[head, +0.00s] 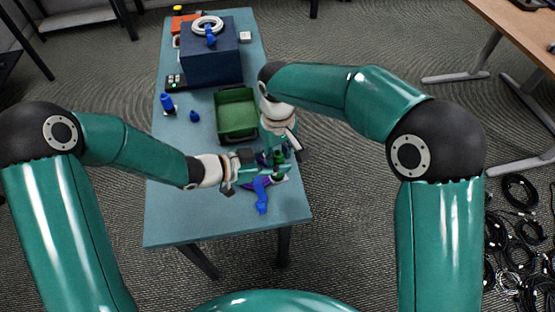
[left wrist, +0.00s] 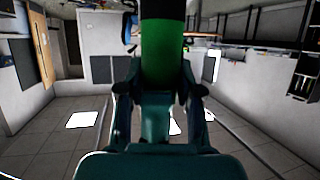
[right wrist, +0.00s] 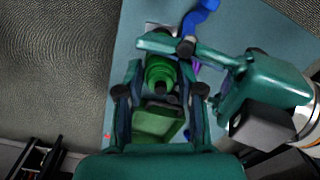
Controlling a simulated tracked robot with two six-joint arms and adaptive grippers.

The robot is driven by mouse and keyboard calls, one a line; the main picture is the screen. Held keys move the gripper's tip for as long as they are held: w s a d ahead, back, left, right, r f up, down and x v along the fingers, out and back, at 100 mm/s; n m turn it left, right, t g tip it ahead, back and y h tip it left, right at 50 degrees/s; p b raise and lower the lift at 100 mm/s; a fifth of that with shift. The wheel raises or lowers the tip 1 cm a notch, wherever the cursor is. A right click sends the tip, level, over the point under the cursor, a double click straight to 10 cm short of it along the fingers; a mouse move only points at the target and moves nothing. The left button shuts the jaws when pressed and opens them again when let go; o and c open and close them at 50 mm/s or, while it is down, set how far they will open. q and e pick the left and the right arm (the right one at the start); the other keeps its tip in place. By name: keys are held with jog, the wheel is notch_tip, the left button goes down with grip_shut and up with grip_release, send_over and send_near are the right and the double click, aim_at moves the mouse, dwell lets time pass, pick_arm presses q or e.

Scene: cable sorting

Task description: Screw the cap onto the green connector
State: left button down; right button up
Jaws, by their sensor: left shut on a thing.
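The green connector (head: 278,157) is near the right edge of the table, between my two grippers. My left gripper (head: 258,171) is shut on it from the left. In the left wrist view the green body (left wrist: 162,55) sits between the fingers, with a dark band at its top. My right gripper (head: 282,146) is close above it. In the right wrist view a stepped round green part (right wrist: 159,75) shows between the right fingers; I cannot tell whether they touch it. I cannot make out the cap separately from the connector.
A blue connector (head: 262,196) lies close in front of the grippers, by something purple. An open green tray (head: 237,97) stands behind them. A dark blue box (head: 209,62) carries a white cable coil (head: 207,22). Small blue parts (head: 167,102) stand at left. The front-left tabletop is clear.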

grip_shut()
jog(key=m, duration=0.3)
jog(key=o, duration=0.5)
grip_release()
jog(key=shift+o, duration=0.2)
jog(key=shift+r, duration=2.25)
jog(key=shift+c, duration=0.5)
